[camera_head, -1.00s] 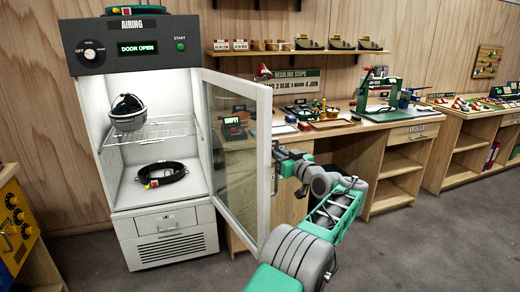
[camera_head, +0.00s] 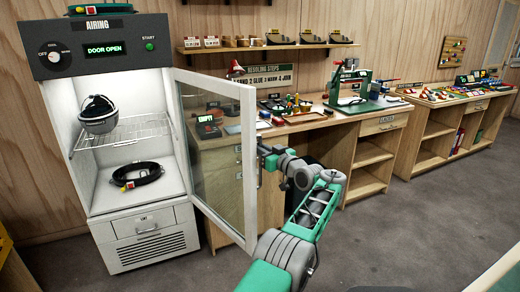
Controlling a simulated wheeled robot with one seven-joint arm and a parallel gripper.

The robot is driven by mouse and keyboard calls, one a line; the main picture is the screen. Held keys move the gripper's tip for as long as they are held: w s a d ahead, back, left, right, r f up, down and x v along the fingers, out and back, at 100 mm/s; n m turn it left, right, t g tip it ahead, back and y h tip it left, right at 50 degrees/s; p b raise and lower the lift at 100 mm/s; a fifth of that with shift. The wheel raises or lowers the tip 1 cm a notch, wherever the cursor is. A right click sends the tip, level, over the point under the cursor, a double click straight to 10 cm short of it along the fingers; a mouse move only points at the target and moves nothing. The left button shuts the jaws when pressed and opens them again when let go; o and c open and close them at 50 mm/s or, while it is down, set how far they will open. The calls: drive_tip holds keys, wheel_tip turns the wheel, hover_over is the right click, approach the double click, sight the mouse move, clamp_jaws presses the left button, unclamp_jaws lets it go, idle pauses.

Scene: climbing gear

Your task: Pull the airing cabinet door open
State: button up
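The airing cabinet (camera_head: 68,128) stands at the left, its display (camera_head: 102,49) reading "DOOR OPEN". Its glass-paned door (camera_head: 247,155) is hinged on the right side and stands wide open, swung out towards me. My gripper (camera_head: 265,156) is at the outer face of the door, near the free edge at about mid height. The handle and the fingertips are small and dark there, so I cannot tell whether the fingers are closed around the handle or apart from it.
Inside the cabinet, a dark helmet (camera_head: 97,112) sits on the wire rack (camera_head: 140,129) and a black ring-shaped item (camera_head: 138,174) lies below. A wooden workbench (camera_head: 385,124) with tools stands behind the door and to its right. Grey floor (camera_head: 385,235) is clear in front.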

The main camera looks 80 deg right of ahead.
drive_tip(key=shift+o, duration=1)
drive_tip(key=b+v, duration=0.1)
drive_tip(key=v, duration=0.6)
drive_tip(key=shift+s+a, duration=0.25)
drive_tip(key=shift+a, duration=0.05)
drive_tip(key=x, duration=0.7)
drive_tip(key=shift+w+d+p, duration=0.15)
drive_tip(key=shift+w+p, duration=0.15)
drive_tip(key=shift+w, duration=0.1)
drive_tip(key=shift+s, duration=0.1)
